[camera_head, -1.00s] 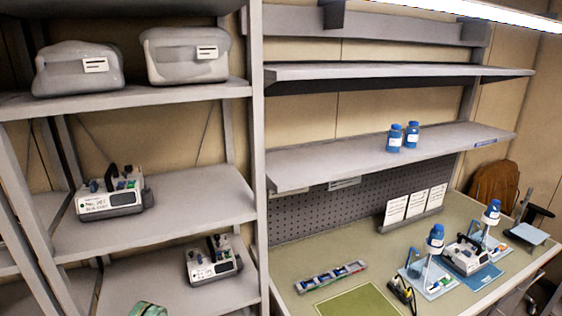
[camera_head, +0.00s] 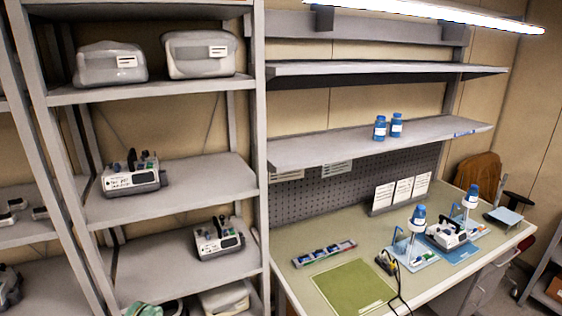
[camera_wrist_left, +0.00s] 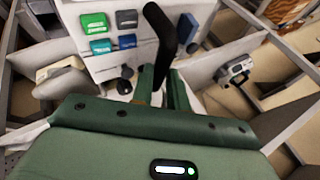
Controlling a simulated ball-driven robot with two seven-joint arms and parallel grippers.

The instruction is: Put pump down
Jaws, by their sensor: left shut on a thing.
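In the left wrist view my left gripper (camera_wrist_left: 168,88) is shut on the black handle (camera_wrist_left: 160,40) of a pump. The white pump (camera_wrist_left: 100,62) has green and blue buttons on its face; part of it is hidden by the gripper or cut off by the frame. In the head view this pump cannot be made out clearly; a green part shows at the bottom edge. Other pumps stand on the left rack's middle shelf (camera_head: 132,177) and lower shelf (camera_head: 218,240). One more pump (camera_head: 450,236) sits on the workbench. My right gripper is not in view.
A green mat (camera_head: 350,288) lies bare on the workbench (camera_head: 300,235). Near it are a strip of coloured parts (camera_head: 323,254), a yellow-black tool (camera_head: 386,263) and stands with blue-capped bottles (camera_head: 417,216). The middle shelf is free right of its pump. Grey covered units (camera_head: 110,64) fill the upper shelf.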

